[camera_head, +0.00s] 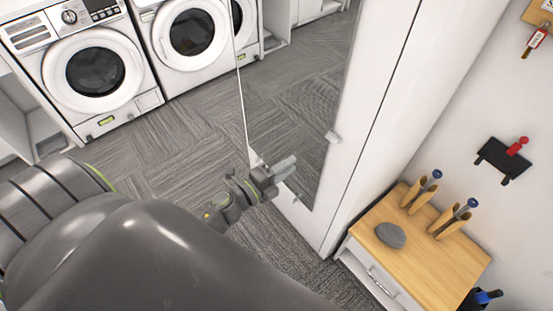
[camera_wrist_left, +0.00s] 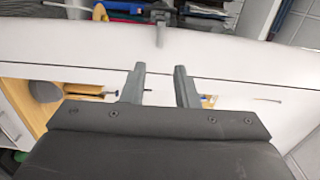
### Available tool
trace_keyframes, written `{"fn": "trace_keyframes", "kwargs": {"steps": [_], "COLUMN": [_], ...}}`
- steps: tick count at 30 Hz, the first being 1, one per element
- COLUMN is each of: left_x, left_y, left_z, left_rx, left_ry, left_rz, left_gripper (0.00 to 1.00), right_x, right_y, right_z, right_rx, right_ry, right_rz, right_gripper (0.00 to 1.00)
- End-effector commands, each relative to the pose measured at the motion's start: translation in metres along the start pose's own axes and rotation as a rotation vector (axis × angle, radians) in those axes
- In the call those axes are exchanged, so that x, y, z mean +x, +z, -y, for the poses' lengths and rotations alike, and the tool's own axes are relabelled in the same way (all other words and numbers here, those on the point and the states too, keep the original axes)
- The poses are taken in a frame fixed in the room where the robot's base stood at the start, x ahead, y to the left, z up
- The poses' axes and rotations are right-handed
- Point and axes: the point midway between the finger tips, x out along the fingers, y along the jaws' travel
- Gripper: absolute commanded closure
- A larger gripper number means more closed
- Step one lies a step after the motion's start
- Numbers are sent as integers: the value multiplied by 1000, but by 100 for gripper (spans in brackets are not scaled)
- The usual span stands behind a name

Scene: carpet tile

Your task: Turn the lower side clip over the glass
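A tall glass panel (camera_head: 305,110) stands in a white frame, with a small side clip (camera_head: 333,137) at its right edge. In the left wrist view the clip (camera_wrist_left: 160,29) shows at the frame's edge beside the glass, ahead of the fingers and apart from them. I cannot tell how far it lies over the glass. My left gripper (camera_head: 275,174) is in front of the panel's lower part, below and left of the clip. In the left wrist view its two fingers (camera_wrist_left: 159,88) are apart with nothing held between them. My right gripper is not in view.
A wooden-topped cabinet (camera_head: 440,250) with a grey stone (camera_head: 390,235) stands at the right. Two washing machines (camera_head: 95,70) stand at the far left. A black wall holder (camera_head: 503,158) hangs on the right wall. Carpeted floor (camera_head: 170,140) is clear left of the panel.

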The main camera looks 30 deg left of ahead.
Motion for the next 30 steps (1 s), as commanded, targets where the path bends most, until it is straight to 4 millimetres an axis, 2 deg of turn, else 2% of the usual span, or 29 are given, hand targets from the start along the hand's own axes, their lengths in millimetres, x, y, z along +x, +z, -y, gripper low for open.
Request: {"fn": "trace_keyframes", "kwargs": {"steps": [3,9,26,29,30], "left_x": [-19,-33,-34,-35,-37], "left_y": [0,0,0,4,7], "left_z": [-2,0,0,-12,-23], "left_rx": [0,0,-1,-36,-69], "left_ry": [1,0,0,17,33], "left_rz": [0,0,0,19,38], "left_gripper": [73,73,73,73,73], "right_x": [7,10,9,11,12], "right_y": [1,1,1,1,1], "right_z": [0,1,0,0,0], "right_rx": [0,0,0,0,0], "right_ry": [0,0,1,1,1], "right_rz": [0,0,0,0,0], "right_gripper": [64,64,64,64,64]}}
